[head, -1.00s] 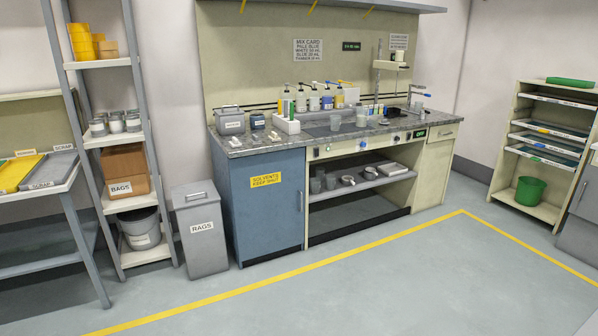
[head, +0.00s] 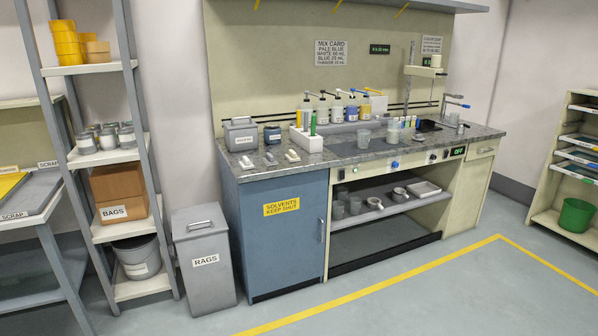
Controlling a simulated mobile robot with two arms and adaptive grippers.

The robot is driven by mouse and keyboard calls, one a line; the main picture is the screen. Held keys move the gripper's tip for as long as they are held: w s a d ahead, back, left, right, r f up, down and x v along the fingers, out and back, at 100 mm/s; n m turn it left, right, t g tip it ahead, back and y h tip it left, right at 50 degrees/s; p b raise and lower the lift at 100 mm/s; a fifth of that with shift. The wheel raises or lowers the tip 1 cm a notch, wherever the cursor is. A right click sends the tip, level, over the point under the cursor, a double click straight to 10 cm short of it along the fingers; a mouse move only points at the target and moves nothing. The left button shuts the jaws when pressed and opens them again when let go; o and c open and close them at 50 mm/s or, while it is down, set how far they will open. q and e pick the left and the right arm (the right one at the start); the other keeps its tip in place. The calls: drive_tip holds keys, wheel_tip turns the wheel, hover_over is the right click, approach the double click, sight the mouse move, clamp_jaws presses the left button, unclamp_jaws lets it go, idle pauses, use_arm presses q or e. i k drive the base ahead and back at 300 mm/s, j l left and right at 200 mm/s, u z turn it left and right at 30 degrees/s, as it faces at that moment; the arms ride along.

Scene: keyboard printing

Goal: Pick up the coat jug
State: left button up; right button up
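I cannot tell which vessel is the coat jug, as no jug label is readable. More grey cups (head: 355,206) and small pans (head: 375,203) sit on the open shelf below the worktop. Neither of my grippers is in view.
Several pump bottles (head: 337,110) and a white holder (head: 307,141) stand on the bench. A blue cabinet (head: 275,235), a rags bin (head: 204,260) and a shelf rack (head: 97,157) are nearby. The floor (head: 430,290) before the bench is clear.

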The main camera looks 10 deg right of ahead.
sight(394, 132)
drive_tip(key=i+l+z, duration=0.1)
drive_tip(key=i+z, duration=0.65)
drive_tip(key=i+j+z, duration=0.15)
drive_tip(key=z, duration=0.2)
drive_tip(key=i+l+z, duration=0.1)
drive_tip(key=i+z, duration=0.25)
drive_tip(key=i, duration=0.3)
drive_tip(key=i+z, duration=0.4)
drive_tip(key=i, duration=0.3)
